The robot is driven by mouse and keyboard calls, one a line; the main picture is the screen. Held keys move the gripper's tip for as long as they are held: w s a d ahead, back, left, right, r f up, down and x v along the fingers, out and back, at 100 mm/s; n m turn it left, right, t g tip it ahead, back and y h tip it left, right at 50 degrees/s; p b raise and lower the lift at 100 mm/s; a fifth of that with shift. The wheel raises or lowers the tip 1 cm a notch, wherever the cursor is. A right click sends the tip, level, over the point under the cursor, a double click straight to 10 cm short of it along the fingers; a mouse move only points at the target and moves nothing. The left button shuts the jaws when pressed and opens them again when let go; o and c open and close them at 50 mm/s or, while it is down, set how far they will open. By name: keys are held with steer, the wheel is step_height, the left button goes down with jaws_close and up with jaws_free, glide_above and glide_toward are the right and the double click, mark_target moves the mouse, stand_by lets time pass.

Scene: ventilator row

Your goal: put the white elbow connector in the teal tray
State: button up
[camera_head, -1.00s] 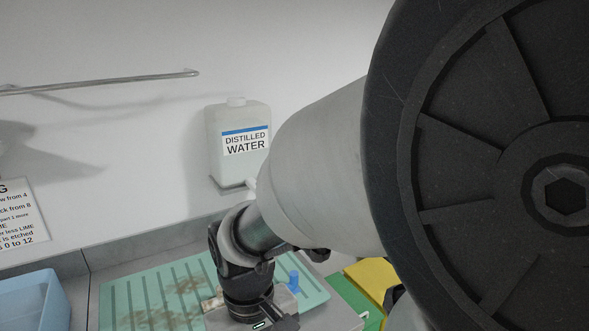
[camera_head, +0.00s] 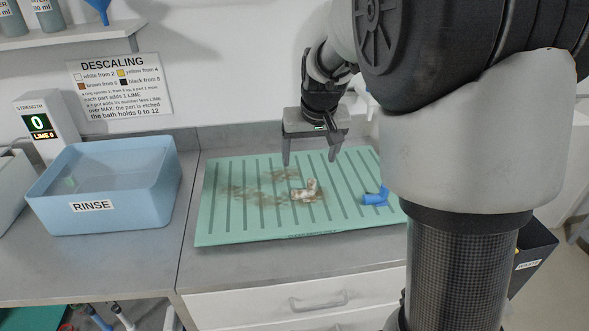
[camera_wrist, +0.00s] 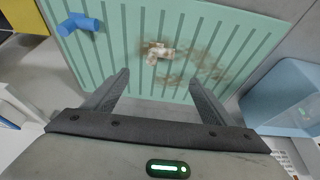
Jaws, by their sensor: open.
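The white elbow connector (camera_head: 305,191) has brown stains and lies on a flat, ribbed teal board (camera_head: 227,226), which looks like a draining tray. In the wrist view the elbow (camera_wrist: 158,53) lies just beyond my fingertips, between their lines. My gripper (camera_head: 310,162) is open and empty, pointing down above the board behind the elbow in the head view. Both fingers (camera_wrist: 158,79) show in the wrist view, apart from the elbow. Part of another teal-green surface (camera_head: 30,318) shows at the bottom left.
A blue elbow (camera_head: 376,196) lies at the board's right. A blue RINSE tub (camera_head: 110,190) stands left of the board, with a strength display (camera_head: 40,125) behind it. A DESCALING sign (camera_head: 119,85) hangs on the wall. Bare counter (camera_head: 210,262) runs along the board's front.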

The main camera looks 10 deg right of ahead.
mark_target(303, 189)
steer(key=b+x, duration=0.1)
steer(key=x, duration=1.4)
steer(key=shift+f, duration=0.35)
steer(key=c, duration=1.2)
